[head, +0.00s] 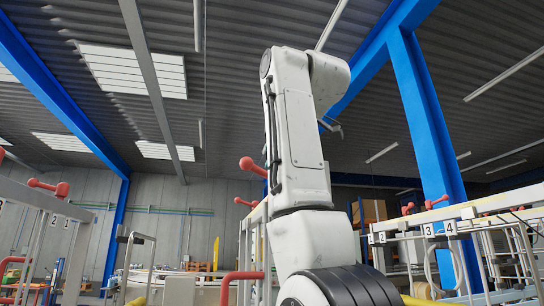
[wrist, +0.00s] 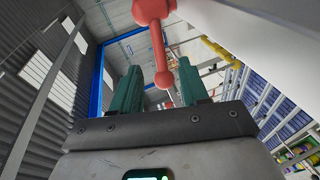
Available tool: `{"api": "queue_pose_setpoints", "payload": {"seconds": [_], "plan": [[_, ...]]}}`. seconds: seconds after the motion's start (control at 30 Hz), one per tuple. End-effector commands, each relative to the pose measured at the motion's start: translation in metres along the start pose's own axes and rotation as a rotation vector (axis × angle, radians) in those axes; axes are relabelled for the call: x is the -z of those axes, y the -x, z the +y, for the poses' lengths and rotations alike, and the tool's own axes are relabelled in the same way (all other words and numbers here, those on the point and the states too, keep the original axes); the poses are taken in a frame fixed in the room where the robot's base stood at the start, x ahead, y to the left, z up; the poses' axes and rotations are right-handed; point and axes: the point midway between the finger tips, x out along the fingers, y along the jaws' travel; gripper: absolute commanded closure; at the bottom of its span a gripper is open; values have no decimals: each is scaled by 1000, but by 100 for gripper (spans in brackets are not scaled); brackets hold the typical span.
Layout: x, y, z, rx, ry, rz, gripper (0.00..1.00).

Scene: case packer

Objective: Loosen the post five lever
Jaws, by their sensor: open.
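My gripper (wrist: 160,70) shows in the wrist view with its two green fingers apart. A red lever (wrist: 158,48) with a round knob at the top edge appears in the gap between the fingers. I cannot tell whether it is between them or beyond them, and no grip on it shows. No post number is readable there. In the head view, a red lever (head: 254,167) stands just left of my arm, with another red lever (head: 246,203) below it. No number five is visible. My arm rises in the centre, and the gripper is not clearly visible there.
Red levers (head: 50,187) sit on the left rail by labels 2 and 1. Another red lever (head: 437,201) is on the right rail near labels 3 and 4. A blue column (head: 430,130) stands at right. A pale panel (wrist: 245,40) borders the wrist view's upper right.

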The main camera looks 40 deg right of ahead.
Motion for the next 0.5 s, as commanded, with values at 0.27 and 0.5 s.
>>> {"api": "queue_pose_setpoints", "payload": {"seconds": [0.27, 0.5], "plan": [[3, 5, 9, -18, -428, 17, 56], [4, 8, 13, -24, -981, 34, 56]]}}
